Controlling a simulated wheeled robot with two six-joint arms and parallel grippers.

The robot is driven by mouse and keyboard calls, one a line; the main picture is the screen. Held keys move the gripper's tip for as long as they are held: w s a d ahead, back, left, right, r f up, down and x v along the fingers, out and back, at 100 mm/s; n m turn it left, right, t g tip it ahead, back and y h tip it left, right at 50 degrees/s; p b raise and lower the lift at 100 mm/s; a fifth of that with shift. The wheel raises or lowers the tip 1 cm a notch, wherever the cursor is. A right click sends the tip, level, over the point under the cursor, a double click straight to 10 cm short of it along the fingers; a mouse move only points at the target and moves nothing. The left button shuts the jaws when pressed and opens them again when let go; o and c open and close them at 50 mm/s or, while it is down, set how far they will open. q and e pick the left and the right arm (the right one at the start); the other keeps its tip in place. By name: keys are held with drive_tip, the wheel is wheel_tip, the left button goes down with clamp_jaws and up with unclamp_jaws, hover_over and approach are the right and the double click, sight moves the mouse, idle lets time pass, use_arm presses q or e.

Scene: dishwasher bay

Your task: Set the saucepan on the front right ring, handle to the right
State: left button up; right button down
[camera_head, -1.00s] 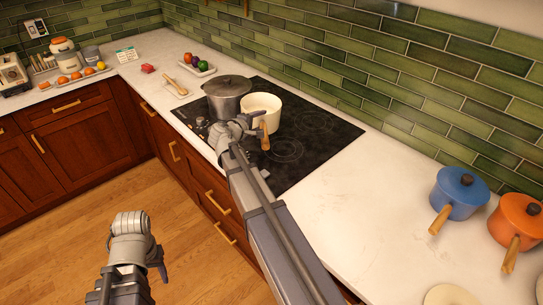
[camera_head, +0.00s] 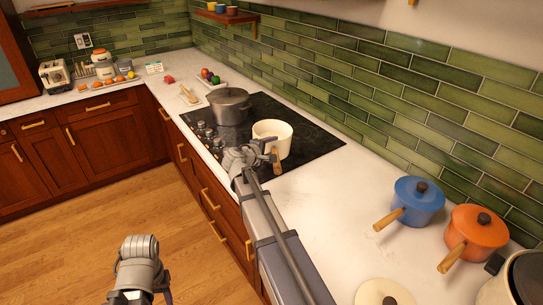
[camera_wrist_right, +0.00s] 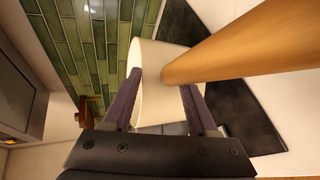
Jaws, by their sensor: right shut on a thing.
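The cream saucepan (camera_head: 272,137) with a wooden handle (camera_head: 277,161) is over the right part of the black hob (camera_head: 306,150), its handle toward the front edge. I cannot tell whether it touches the glass. My right gripper (camera_head: 251,158) is at the saucepan's near side, shut on it. In the right wrist view, the jaws (camera_wrist_right: 161,86) are at the cream wall (camera_wrist_right: 155,108), with the handle (camera_wrist_right: 245,45) running to the upper right; the exact grip is unclear. The front right ring is mostly hidden. My left gripper (camera_head: 139,262) is low over the floor, its fingers unclear.
A grey lidded pot (camera_head: 229,106) stands on the hob, left of the saucepan. Lidded blue (camera_head: 418,202) and orange (camera_head: 474,234) saucepans stand on the right counter, with a cream lid (camera_head: 384,292) nearer. Counter between hob and blue pan is clear.

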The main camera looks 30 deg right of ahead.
drive_tip(key=w+d+n+t, duration=0.1)
drive_tip(key=w+d, duration=0.1)
drive_tip(key=w, duration=0.1)
drive_tip(key=w+d+r+n+t+y+p, duration=0.1)
drive_tip(key=w+d, duration=0.1)
drive_tip(key=w, duration=0.2)
drive_tip(key=w+d+n+y, duration=0.1)
drive_tip(key=w+d, duration=0.1)
drive_tip(key=w, duration=0.1)
drive_tip(key=shift+w+r+t, duration=0.15)
drive_tip(key=shift+t, duration=0.25)
drive_tip(key=shift+a+f+n+b, duration=0.1)
drive_tip(key=shift+f+n+b, duration=0.1)
drive_tip(key=shift+n+b, duration=0.15)
drive_tip(key=shift+r+t, duration=0.15)
drive_tip(key=shift+t, duration=0.15)
wheel_tip(320, 180, down, 10)
drive_tip(key=b, duration=1)
drive_tip(key=shift+b, duration=0.3)
drive_tip(key=shift+c, duration=1)
unclamp_jaws()
drive_tip(key=shift+r, duration=0.1)
drive_tip(key=p+v, duration=0.4)
drive_tip(key=v, duration=0.8)
